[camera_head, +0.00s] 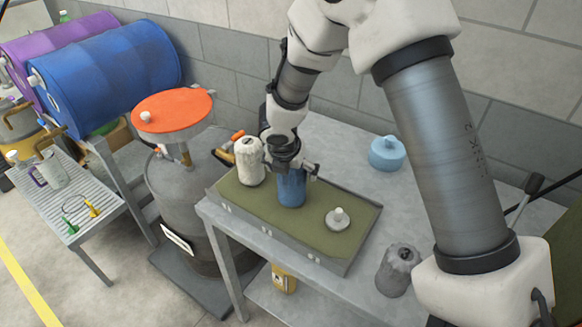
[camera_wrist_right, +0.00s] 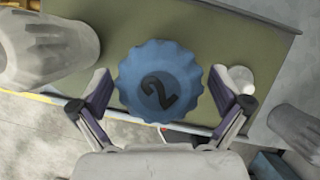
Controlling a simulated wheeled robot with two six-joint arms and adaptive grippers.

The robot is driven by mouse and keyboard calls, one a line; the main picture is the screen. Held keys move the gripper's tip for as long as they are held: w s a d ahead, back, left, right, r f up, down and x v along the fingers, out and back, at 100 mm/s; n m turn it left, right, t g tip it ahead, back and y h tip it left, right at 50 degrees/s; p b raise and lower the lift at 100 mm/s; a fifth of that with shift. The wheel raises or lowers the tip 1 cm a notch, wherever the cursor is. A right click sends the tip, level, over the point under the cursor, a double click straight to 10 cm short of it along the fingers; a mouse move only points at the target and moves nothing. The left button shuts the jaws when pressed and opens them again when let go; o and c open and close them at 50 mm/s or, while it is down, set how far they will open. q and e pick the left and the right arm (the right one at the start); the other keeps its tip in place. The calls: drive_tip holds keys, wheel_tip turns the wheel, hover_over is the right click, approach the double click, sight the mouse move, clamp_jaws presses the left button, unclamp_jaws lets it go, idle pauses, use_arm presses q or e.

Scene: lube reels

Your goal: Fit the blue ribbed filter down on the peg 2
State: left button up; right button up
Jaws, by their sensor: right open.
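The blue ribbed filter (camera_head: 291,189) stands upright on the green-topped board (camera_head: 243,205), between a white filter (camera_head: 249,161) and a bare peg on a round base (camera_head: 339,219). The wrist view shows its scalloped top with a dark 2 (camera_wrist_right: 160,82). Whatever is under the blue filter, a peg or just the board, is hidden. My right gripper (camera_head: 292,170) is directly above it, pointing down. In the wrist view its open fingers (camera_wrist_right: 160,92) lie on either side of the filter, with small gaps visible. My left gripper is not in view.
A grey filter (camera_head: 397,270) stands on the table (camera_head: 345,140) to the right of the board, and a light-blue container (camera_head: 387,153) at the back. A grey drum with an orange lid (camera_head: 172,112) stands left of the table. The table between container and board is clear.

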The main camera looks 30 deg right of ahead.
drive_tip(key=v, duration=1.2)
drive_tip(key=shift+w, duration=0.1)
